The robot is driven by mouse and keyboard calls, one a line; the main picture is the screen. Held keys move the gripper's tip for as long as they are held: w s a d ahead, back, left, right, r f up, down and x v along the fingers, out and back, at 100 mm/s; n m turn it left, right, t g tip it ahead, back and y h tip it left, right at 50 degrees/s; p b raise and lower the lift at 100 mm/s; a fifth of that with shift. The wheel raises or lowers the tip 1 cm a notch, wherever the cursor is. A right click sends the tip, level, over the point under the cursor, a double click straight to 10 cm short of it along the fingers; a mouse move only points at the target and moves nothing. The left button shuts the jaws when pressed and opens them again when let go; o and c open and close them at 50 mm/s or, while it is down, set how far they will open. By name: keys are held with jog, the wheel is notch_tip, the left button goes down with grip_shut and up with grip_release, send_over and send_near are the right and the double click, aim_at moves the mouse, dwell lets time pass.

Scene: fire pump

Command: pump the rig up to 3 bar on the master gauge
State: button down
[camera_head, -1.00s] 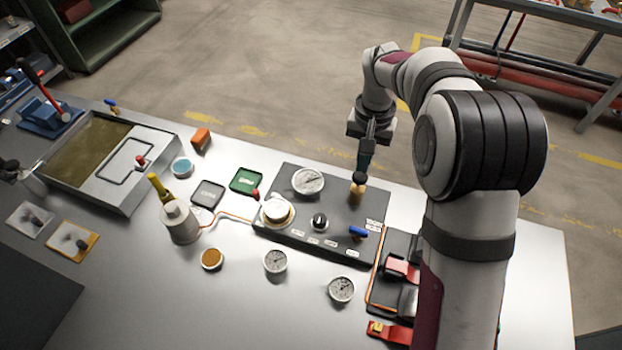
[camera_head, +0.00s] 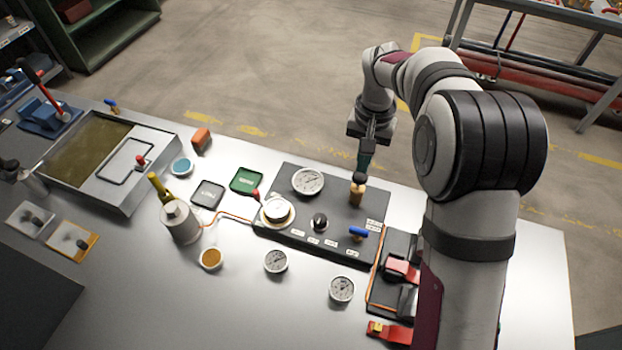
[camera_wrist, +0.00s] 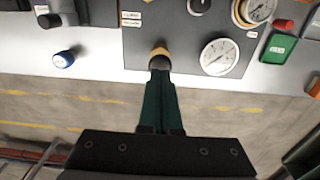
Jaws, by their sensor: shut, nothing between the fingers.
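A dark panel (camera_head: 290,232) lies on the bench with a large white-faced gauge (camera_head: 308,181) near its far edge; the gauge also shows in the wrist view (camera_wrist: 219,57). Its reading is too small to tell. A brass pump cylinder (camera_head: 356,194) with a dark top stands at the panel's far right, also in the wrist view (camera_wrist: 160,50). My gripper (camera_head: 363,170) is shut and empty, pointing down with its fingertips (camera_wrist: 160,68) at the pump's top. They appear to touch it. A second gauge (camera_head: 277,211), a black knob (camera_head: 320,222) and a blue lever (camera_head: 358,232) are on the panel.
Two loose gauges (camera_head: 276,261) (camera_head: 342,289) lie in front of the panel. A grey can (camera_head: 180,222) with a yellow-green handle, a green box (camera_head: 246,181) and an oil tray (camera_head: 92,150) stand left. Red-handled items (camera_head: 402,268) lie right, beside my arm.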

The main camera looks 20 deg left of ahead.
aim_at(361, 175)
jog(key=shift+f, duration=1.9)
jog(key=shift+r, duration=1.5)
jog(key=shift+f, duration=1.55)
jog(key=shift+r, duration=1.55)
jog(key=shift+f, duration=0.1)
